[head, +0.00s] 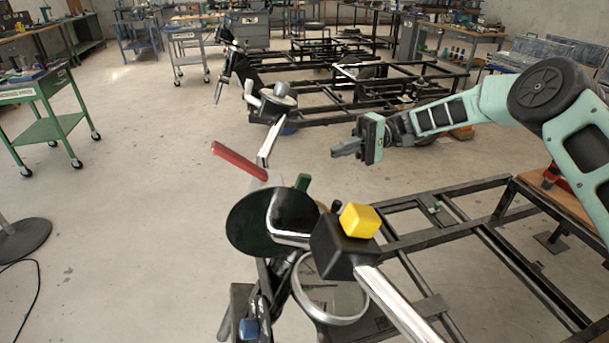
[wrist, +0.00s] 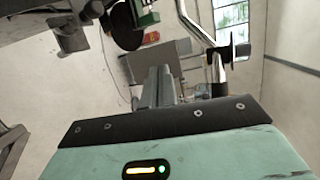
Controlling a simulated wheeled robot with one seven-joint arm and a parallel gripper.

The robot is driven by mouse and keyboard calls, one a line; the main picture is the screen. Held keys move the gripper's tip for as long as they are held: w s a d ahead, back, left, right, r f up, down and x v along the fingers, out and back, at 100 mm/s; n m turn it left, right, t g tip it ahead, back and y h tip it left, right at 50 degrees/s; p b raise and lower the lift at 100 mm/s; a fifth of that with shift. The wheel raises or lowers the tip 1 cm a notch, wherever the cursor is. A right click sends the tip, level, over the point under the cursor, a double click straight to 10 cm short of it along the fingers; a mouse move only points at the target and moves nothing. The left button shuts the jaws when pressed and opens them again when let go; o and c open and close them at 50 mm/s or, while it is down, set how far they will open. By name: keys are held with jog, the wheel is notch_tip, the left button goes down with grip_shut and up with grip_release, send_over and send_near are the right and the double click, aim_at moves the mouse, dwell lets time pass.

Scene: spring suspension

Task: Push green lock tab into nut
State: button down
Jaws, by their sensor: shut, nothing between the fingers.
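A small green tab (head: 302,182) stands upright behind the large dark disc at the near end of the frame. In the wrist view a green part (wrist: 147,17), which looks like the tab, shows at the top edge. The nut cannot be made out clearly in either view. My gripper (head: 334,153) is shut and empty. It hangs in the air behind and to the right of the tab in the head view, apart from it. Its closed fingers (wrist: 159,78) also show in the wrist view.
The dark disc (head: 250,228), a red bar (head: 239,161), and a black block (head: 338,252) with a yellow cube (head: 360,220) crowd around the tab. A black metal frame (head: 450,235) spreads to the right. Open floor (head: 150,200) lies left.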

aim_at(303, 182)
jog(key=shift+w+d+f+y, duration=0.5)
jog(key=shift+w+d, duration=0.2)
jog(key=shift+w, duration=0.1)
jog(key=shift+a+r, duration=0.1)
jog(key=s+a+p, duration=0.4)
jog(key=s+a, duration=0.3)
jog(key=s, duration=0.1)
jog(key=shift+s+a, duration=0.25)
jog(key=shift+a, duration=0.15)
jog(key=shift+s, duration=0.1)
